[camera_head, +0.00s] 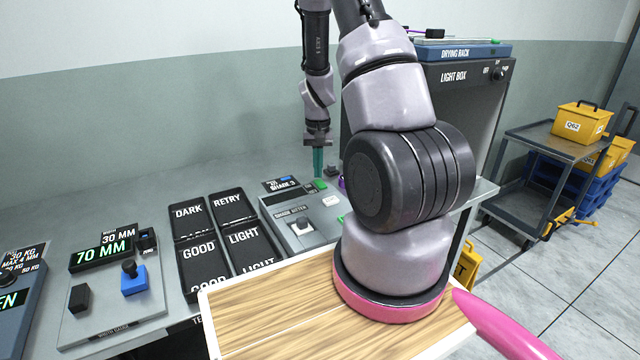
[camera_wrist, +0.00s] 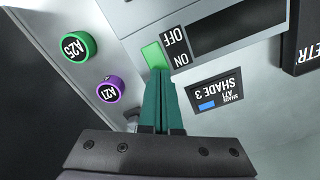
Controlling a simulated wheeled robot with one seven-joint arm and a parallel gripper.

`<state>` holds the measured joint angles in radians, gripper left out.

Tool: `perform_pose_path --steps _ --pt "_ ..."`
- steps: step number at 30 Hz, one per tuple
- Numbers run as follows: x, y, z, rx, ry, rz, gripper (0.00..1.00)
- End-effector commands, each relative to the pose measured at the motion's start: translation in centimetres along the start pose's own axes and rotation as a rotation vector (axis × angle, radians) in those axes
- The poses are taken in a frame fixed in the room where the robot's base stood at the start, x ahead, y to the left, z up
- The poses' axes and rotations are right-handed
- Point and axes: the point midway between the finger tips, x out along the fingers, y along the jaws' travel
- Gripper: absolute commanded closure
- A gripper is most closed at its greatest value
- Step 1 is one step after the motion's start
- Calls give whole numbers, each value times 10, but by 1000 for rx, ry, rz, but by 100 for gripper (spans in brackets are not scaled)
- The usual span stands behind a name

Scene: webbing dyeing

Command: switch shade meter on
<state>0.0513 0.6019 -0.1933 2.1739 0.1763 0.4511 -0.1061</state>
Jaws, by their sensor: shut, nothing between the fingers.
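The shade meter (camera_head: 290,232) is a grey box on the bench, partly hidden behind my arm. Its label card reads "SHADE 3" and shows in the wrist view (camera_wrist: 222,90). A green switch (camera_wrist: 155,57) sits beside the OFF and ON labels, at the ON end in the wrist view; it also shows in the head view (camera_head: 319,184). My gripper (camera_wrist: 160,76) points down with its green fingers shut and empty. The fingertips are at the green switch, touching or very close; I cannot tell which.
A green A25 cap (camera_wrist: 76,46) and a purple A21 cap (camera_wrist: 109,90) are beside the meter. Black label trays (camera_head: 205,250) and a width gauge (camera_head: 110,280) stand to the left. The light box (camera_head: 455,76) is behind my arm.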

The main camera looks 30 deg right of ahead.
Motion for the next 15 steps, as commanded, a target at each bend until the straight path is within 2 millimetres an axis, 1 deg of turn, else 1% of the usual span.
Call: perform_pose_path --steps 15 --pt "8 0 0 0 0 0 100"
